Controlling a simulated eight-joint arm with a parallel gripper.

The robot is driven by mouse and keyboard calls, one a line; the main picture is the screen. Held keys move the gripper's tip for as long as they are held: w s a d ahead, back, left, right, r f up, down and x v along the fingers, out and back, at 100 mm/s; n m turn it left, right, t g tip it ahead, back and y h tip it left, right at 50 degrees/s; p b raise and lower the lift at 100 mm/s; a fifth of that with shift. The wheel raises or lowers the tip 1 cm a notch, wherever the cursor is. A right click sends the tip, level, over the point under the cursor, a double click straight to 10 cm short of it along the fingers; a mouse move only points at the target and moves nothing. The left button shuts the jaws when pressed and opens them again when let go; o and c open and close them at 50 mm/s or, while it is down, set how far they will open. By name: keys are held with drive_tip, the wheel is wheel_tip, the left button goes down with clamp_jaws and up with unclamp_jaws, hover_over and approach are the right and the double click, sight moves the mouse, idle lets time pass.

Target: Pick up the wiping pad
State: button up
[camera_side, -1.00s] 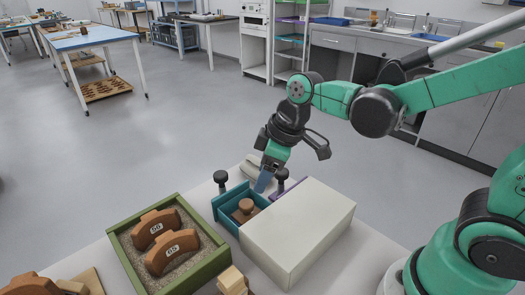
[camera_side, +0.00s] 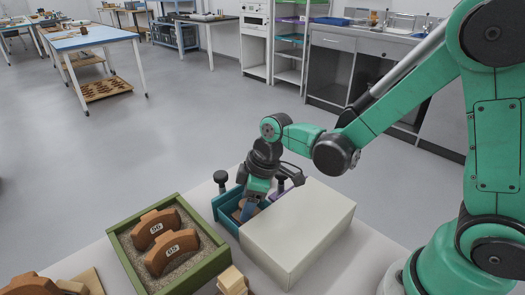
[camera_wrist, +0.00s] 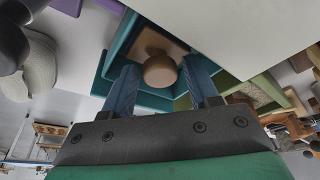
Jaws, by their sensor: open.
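The wiping pad (camera_side: 237,214) is a brown block with a round knob, lying inside the open teal drawer (camera_side: 224,217). In the wrist view the pad's knob (camera_wrist: 160,71) shows between my two blue fingers, with its flat base behind it. My gripper (camera_side: 247,212) points down into the drawer and covers part of the pad in the side view. In the wrist view my gripper (camera_wrist: 160,66) is open, with gaps between the fingers and the knob. I cannot tell whether the fingertips are level with the knob.
A pale box (camera_side: 300,230) stands right of the drawer. A green sand tray (camera_side: 216,262) holding brown sherds is at the left. Dark knobbed posts (camera_side: 220,178) stand behind the drawer. Wooden blocks (camera_side: 232,281) lie at the front. A purple part shows behind the box.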

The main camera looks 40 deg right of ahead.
clamp_jaws()
drive_tip(key=shift+r, duration=0.15)
wheel_tip(320, 180, up, 20)
idle(0.8)
